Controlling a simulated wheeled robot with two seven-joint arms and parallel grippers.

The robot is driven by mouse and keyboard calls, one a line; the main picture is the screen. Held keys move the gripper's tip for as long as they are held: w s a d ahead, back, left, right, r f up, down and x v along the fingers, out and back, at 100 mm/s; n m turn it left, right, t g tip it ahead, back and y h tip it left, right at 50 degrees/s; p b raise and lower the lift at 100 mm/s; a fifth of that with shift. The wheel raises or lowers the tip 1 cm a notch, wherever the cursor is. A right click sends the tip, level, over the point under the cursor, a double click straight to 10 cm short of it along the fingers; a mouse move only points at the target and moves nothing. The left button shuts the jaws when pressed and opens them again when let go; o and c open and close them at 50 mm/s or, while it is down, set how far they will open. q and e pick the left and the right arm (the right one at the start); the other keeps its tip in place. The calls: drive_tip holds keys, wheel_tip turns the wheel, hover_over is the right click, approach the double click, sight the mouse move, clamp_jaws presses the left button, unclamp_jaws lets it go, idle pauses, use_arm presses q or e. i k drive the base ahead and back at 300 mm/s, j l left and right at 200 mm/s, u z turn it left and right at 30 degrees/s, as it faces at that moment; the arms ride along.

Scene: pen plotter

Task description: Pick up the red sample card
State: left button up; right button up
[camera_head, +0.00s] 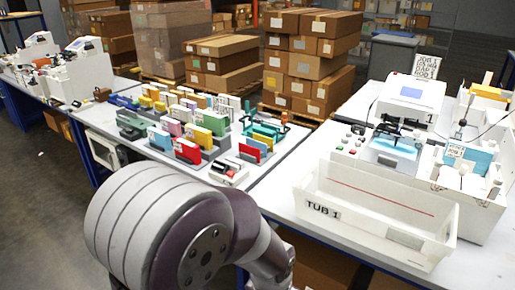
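Several red cards stand in the rows of coloured cards on the middle table. One red card (188,151) is at the front, in a dark holder beside a yellow one. I cannot tell which is the sample card. A large grey link of my own arm fills the lower middle, in front of the table. Neither of my grippers is in view.
A white tub (372,213) labelled TUB 1 stands on the right table, before a white machine (408,100). Green, yellow and blue cards crowd the middle table (282,150), whose right side is barer. Stacked cardboard boxes (305,62) stand behind.

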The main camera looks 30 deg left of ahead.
sight(253, 151)
drive_tip(key=i+j+z, duration=0.15)
drive_tip(key=j, duration=0.4)
drive_tip(key=i+j+z, duration=0.1)
drive_tip(key=i+j, duration=0.2)
drive_tip(key=j, duration=0.3)
drive_tip(key=i+j+z, duration=0.15)
drive_tip(key=j, duration=0.45)
drive_tip(key=i+j+z, duration=0.15)
drive_tip(key=j, duration=0.45)
drive_tip(key=i+j+z, duration=0.1)
drive_tip(key=j, duration=0.55)
drive_tip(key=i+j+z, duration=0.15)
drive_tip(key=j, duration=0.5)
drive_tip(key=i+j+z, duration=0.15)
drive_tip(key=j, duration=0.5)
